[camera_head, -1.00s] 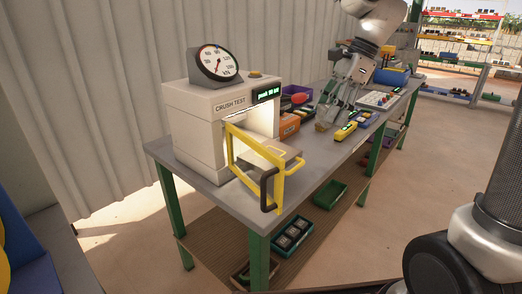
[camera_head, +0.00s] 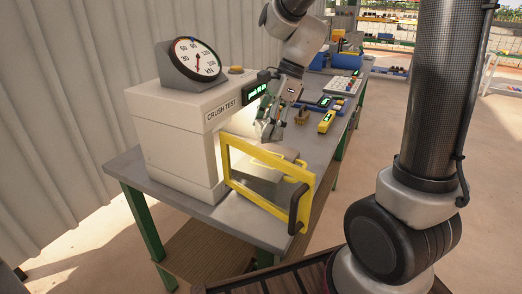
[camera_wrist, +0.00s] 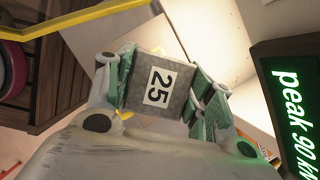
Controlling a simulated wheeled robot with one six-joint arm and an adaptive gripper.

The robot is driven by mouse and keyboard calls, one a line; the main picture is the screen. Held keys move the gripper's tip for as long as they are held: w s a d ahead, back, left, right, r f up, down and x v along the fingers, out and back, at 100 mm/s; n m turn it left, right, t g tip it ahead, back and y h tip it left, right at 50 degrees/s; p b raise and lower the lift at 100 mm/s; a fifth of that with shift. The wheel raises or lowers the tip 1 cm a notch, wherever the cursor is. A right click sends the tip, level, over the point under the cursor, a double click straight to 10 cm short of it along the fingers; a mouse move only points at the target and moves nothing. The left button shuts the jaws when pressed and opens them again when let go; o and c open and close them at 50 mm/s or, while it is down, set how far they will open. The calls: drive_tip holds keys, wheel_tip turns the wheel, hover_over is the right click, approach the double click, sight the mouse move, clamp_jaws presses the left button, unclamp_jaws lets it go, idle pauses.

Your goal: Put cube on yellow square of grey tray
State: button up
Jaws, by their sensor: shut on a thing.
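My gripper (camera_wrist: 160,85) is shut on a grey cube (camera_wrist: 158,88) with a white label reading 25, seen close up in the wrist view. The grey tray (camera_head: 262,178) lies in the press opening, behind the yellow door frame.
The white crush test press (camera_head: 170,130) carries a dial gauge (camera_head: 196,58) and a green display (camera_head: 257,92). Its yellow door frame (camera_head: 268,203) with a dark handle (camera_head: 297,207) stands at the front. A yellow device (camera_head: 327,122) and small brown thing (camera_head: 302,117) sit behind.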

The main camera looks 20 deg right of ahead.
wheel_tip(320, 180, down, 7)
drive_tip(key=shift+r, duration=0.1)
idle(0.4)
drive_tip(key=o, duration=1.3)
drive_tip(key=v, duration=1.2)
drive_tip(key=s+d+r+n+t+h, duration=0.1)
drive_tip(key=s+d+n+t+h, duration=0.1)
drive_tip(key=s+d+n, duration=0.3)
drive_tip(key=s+d+r+n+t+h, duration=0.1)
drive_tip(key=s+d+n, duration=0.4)
drive_tip(key=s+n, duration=0.8)
drive_tip(key=shift+d+t+h, duration=0.25)
drive_tip(key=shift+t+h, duration=0.45)
